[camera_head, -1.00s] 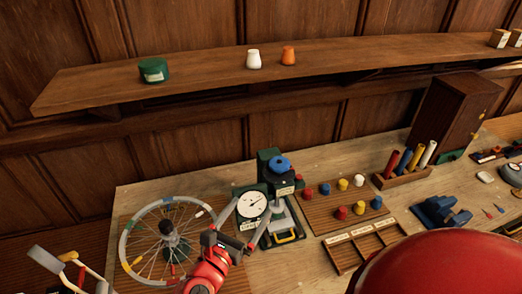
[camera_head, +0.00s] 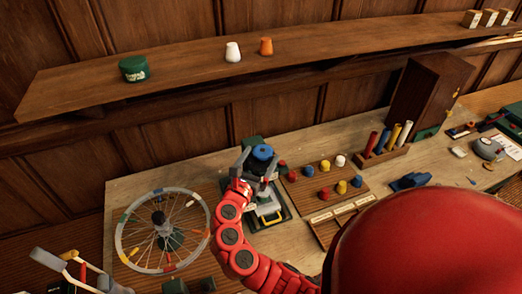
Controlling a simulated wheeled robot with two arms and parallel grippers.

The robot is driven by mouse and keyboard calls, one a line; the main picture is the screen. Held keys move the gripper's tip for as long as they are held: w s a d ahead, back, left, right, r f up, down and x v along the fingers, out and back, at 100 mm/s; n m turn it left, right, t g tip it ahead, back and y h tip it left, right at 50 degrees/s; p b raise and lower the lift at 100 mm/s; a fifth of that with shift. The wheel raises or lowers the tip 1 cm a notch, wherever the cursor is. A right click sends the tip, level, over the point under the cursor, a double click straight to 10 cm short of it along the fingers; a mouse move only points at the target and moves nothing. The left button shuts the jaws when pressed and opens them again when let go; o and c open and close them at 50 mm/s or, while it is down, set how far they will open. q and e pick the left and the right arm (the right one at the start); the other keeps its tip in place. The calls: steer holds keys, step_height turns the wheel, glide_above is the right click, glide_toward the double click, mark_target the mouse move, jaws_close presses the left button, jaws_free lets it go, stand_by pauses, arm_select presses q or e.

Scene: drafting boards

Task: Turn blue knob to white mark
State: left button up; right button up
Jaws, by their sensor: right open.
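The blue knob (camera_head: 262,151) sits on top of a small dark green bench device (camera_head: 254,141) on the wooden bench. My right gripper (camera_head: 257,166) is open, with its grey fingers close to the knob and the head below it. One finger is left of the knob and the other is in front and to its right. I cannot tell whether they touch it. The red right arm hides the left part of the device, where its dial stood. I cannot make out a white mark.
A spoked wheel (camera_head: 120,232) lies left of the device. A board with coloured knobs (camera_head: 300,190) and a divided wooden tray (camera_head: 319,229) are on the right. A shelf (camera_head: 185,80) with a green jar (camera_head: 134,69) runs above. Grey metal prongs (camera_head: 47,259) show at lower left.

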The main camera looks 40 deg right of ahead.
steer(key=shift+w+d+f, duration=0.1)
steer(key=shift+w+d, duration=0.35)
steer(key=shift+d, duration=0.05)
